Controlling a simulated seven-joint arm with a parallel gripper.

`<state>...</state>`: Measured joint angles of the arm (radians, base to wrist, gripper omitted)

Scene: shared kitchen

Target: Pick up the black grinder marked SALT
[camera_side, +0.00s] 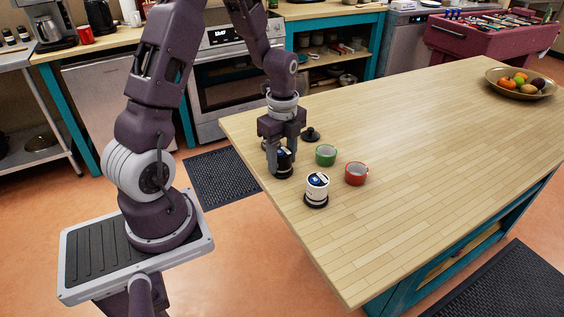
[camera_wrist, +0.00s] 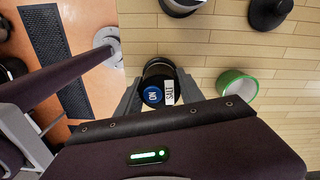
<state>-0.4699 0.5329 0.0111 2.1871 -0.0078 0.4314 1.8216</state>
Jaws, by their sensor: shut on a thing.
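The black grinder (camera_wrist: 157,69) has a white label reading SALT and a blue round mark, both seen in the wrist view. It stands between the two fingers of my gripper (camera_wrist: 160,93), which is shut on it. In the side view the black grinder (camera_side: 285,161) is partly hidden by the fingers of my gripper (camera_side: 283,158). It is upright at the near left edge of the wooden table, and I cannot tell whether its base touches the top.
A white grinder with a black base (camera_side: 317,187) stands close by at the front. A green cup (camera_side: 326,155), a red cup (camera_side: 356,174) and a black knobbed object (camera_side: 311,134) are near. A fruit bowl (camera_side: 521,92) sits far right. The table's middle (camera_side: 420,130) is clear.

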